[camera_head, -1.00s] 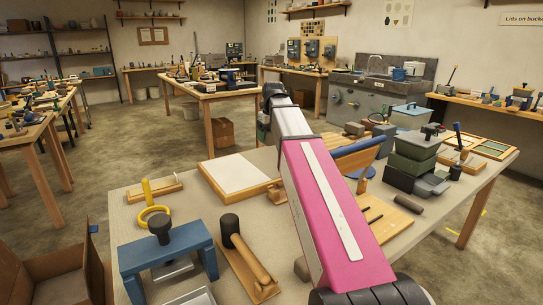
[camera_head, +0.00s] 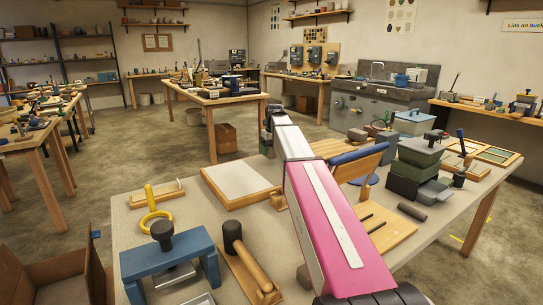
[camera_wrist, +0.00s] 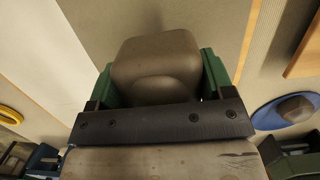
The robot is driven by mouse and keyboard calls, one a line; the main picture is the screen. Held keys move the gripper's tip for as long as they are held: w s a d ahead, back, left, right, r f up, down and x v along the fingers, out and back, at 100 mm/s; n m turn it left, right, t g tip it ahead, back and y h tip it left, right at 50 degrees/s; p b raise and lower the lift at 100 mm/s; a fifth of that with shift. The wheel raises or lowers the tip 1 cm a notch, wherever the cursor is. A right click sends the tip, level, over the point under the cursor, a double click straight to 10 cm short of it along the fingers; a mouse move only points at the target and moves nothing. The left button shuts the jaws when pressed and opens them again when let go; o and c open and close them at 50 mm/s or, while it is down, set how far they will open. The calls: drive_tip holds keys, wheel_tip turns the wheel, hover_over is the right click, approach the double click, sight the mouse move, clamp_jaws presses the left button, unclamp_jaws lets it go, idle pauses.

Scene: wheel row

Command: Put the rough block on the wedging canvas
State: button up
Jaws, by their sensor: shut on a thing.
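The rough block (camera_wrist: 155,65) is a grey-brown lump with rounded edges. My gripper (camera_wrist: 155,80) is shut on it, with a green finger on each side in the wrist view. In the head view a brown bit of what looks like this block (camera_head: 278,201) shows just left of my pink arm, which hides the gripper. The wedging canvas (camera_head: 238,174) is a pale sheet in a wooden frame, flat on the table left of my arm. It also shows at the left of the wrist view (camera_wrist: 30,45). The block is to the right of its frame.
A yellow ring tool (camera_head: 154,216), a blue stand (camera_head: 170,262) and a mallet-like tool (camera_head: 245,260) lie in front of the canvas.

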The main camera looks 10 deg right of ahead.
drive_tip(key=shift+f, duration=1.4)
drive_tip(key=shift+f, duration=0.1)
drive_tip(key=o, duration=1.4)
drive_tip(key=r, duration=0.4)
drive_tip(key=s+r, duration=0.1)
drive_tip(key=r, duration=0.7)
drive_tip(key=shift+s+d, duration=0.35)
